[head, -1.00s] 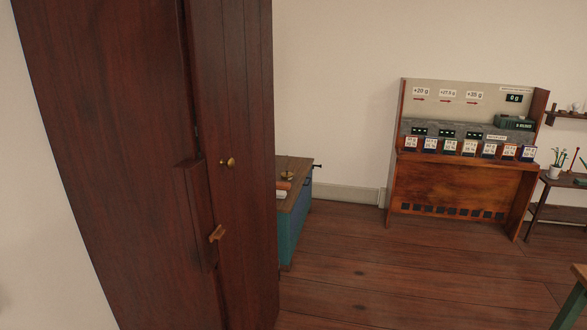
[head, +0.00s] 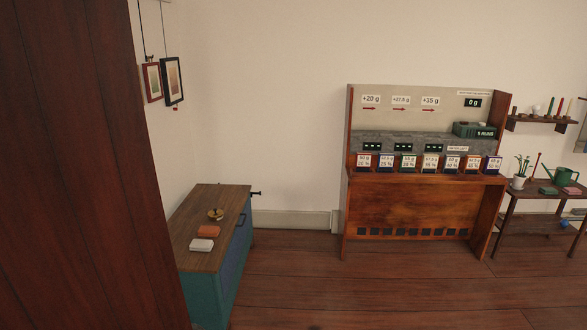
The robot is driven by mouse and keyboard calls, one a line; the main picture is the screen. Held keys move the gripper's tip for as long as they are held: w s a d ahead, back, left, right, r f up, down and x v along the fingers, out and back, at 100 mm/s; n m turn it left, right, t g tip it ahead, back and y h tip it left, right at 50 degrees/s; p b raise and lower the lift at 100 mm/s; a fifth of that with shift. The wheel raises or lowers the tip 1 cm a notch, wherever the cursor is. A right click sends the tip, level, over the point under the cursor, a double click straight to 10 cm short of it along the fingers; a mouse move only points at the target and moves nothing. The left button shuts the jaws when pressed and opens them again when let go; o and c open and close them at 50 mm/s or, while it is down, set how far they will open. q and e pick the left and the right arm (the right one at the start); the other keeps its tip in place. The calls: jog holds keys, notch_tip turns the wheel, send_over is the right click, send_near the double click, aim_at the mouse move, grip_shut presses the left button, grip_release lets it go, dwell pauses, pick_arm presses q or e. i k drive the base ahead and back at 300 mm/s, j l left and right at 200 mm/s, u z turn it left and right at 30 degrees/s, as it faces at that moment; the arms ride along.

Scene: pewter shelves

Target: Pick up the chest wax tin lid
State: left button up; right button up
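A blue-green chest (head: 242,252) with a brown wooden top (head: 192,222) stands left of centre in the head view, partly cut off by the tall wooden cabinet. On its top, toward the back, is a small round brass-coloured and dark item (head: 215,214), which may be the wax tin; I cannot make out its lid separately. Neither of my grippers is in view.
The tall dark wooden cabinet (head: 95,180) fills the left side. A wooden weighing station (head: 415,207) stands against the back wall, with a plant table (head: 508,200) at right. Two framed pictures (head: 173,80) hang at left. The floor (head: 360,290) in front is clear.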

aim_at(215, 214)
jog(key=i, duration=1.9)
